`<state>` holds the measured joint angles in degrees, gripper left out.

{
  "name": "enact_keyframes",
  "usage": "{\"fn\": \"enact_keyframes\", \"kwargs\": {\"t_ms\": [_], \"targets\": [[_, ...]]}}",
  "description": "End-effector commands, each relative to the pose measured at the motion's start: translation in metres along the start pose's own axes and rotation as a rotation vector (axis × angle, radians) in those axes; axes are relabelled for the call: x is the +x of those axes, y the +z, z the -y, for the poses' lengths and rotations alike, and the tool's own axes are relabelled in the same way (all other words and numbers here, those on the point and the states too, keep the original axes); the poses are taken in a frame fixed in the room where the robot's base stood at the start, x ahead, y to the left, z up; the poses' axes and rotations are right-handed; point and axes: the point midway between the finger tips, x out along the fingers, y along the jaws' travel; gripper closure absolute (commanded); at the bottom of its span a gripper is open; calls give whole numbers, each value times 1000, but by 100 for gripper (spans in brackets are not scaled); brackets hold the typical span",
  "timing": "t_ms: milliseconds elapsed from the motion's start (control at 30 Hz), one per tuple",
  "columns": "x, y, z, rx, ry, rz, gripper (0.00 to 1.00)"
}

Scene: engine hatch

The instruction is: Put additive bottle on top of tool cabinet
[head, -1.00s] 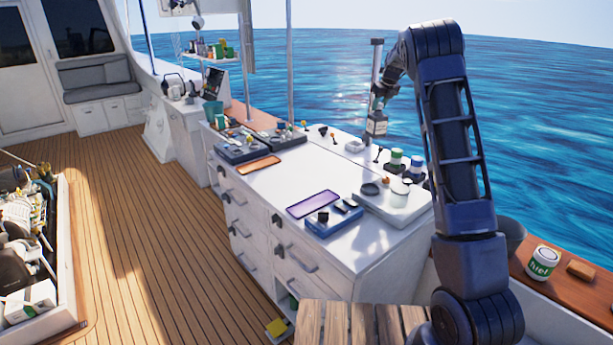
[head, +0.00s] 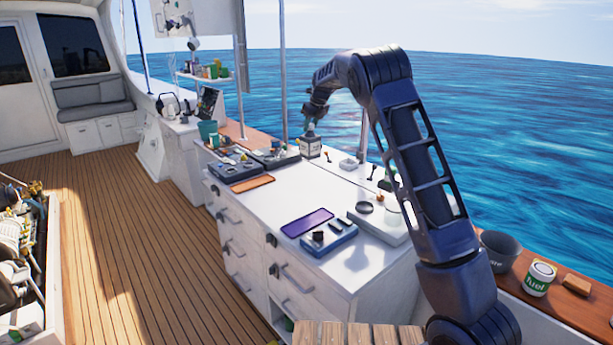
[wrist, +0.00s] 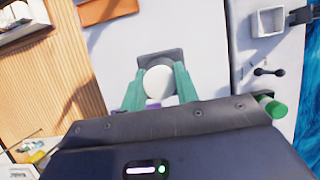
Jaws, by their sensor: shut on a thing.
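The additive bottle (head: 310,149), dark with a pale label, is upright over the far part of the tool cabinet's white top (head: 278,202). My gripper (head: 311,127) is shut on it from above. In the wrist view the green fingers of my gripper (wrist: 155,92) flank the bottle's round white cap (wrist: 158,83), with the dark bottle body (wrist: 160,62) beyond it. The bottle's base is at or very close to the white top; I cannot tell whether it touches.
Trays of parts (head: 233,169) and an orange flat item (head: 253,183) lie left of the bottle. A purple tablet (head: 307,222) and a blue box (head: 328,238) lie nearer. A small white bin (wrist: 268,21) is to the right. The middle of the top is clear.

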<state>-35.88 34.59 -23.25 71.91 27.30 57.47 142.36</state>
Motion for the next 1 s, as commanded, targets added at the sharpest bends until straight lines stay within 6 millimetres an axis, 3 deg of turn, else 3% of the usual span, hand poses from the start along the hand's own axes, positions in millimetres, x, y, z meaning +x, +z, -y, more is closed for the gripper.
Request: {"fn": "enact_keyframes", "kwargs": {"t_ms": [433,833,1000], "targets": [[88,-37,0,1,1,-2,100],[117,-49,0,1,0,0,100],[142,-59,0,0,1,-2,100]]}}
